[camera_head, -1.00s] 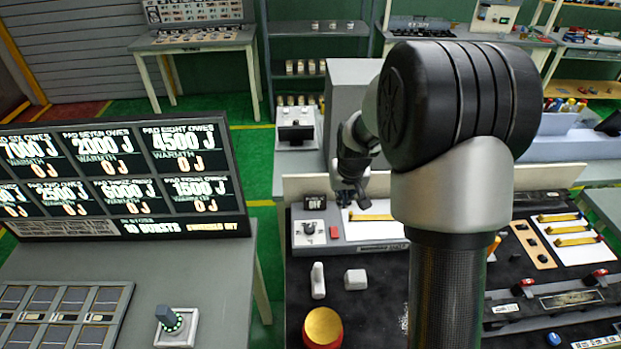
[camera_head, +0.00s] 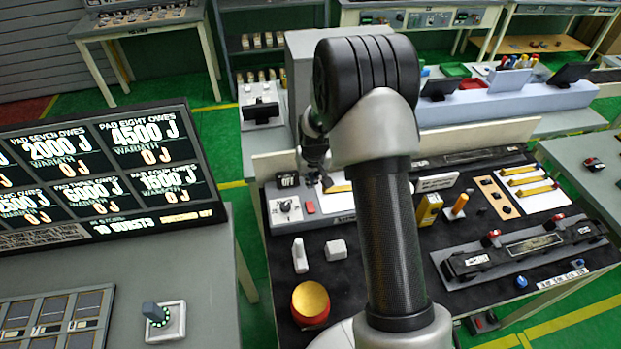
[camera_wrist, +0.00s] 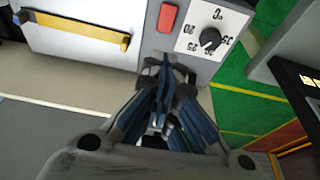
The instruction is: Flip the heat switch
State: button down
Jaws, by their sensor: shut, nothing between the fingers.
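I cannot tell for sure which part is the heat switch. The wrist view shows the red piece (camera_wrist: 167,18) and the black dial knob (camera_wrist: 210,39) on a white numbered plate. My gripper (camera_wrist: 168,66) is shut and empty, its tips below the red piece and dial in that view, apart from both.
A yellow strip (camera_wrist: 80,31) on a white plate lies beside the red piece. A white upright block (camera_head: 300,255), a white cube (camera_head: 336,250) and a red-and-yellow round button (camera_head: 310,302) stand in front of the panel. A large display board (camera_head: 110,175) stands to the left.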

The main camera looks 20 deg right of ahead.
aim_at(309, 202)
jog(key=x, duration=0.7)
jog(key=s+x, duration=0.1)
jog(key=x, duration=0.2)
jog(key=shift+f, duration=0.4)
jog(key=shift+f+b, duration=0.1)
jog(key=shift+b, duration=0.25)
jog(key=shift+w+f+b, duration=0.1)
jog(key=shift+f+b, duration=0.3)
jog(key=shift+b, duration=0.3)
jog(key=shift+r, duration=0.15)
jog(key=shift+s+a+r+p, duration=0.1)
jog(key=shift+s+r+p, duration=0.1)
jog(key=shift+s, duration=0.2)
jog(key=shift+s+a+r+p, duration=0.1)
jog(key=shift+s+r+p, duration=0.1)
jog(key=shift+s, duration=0.2)
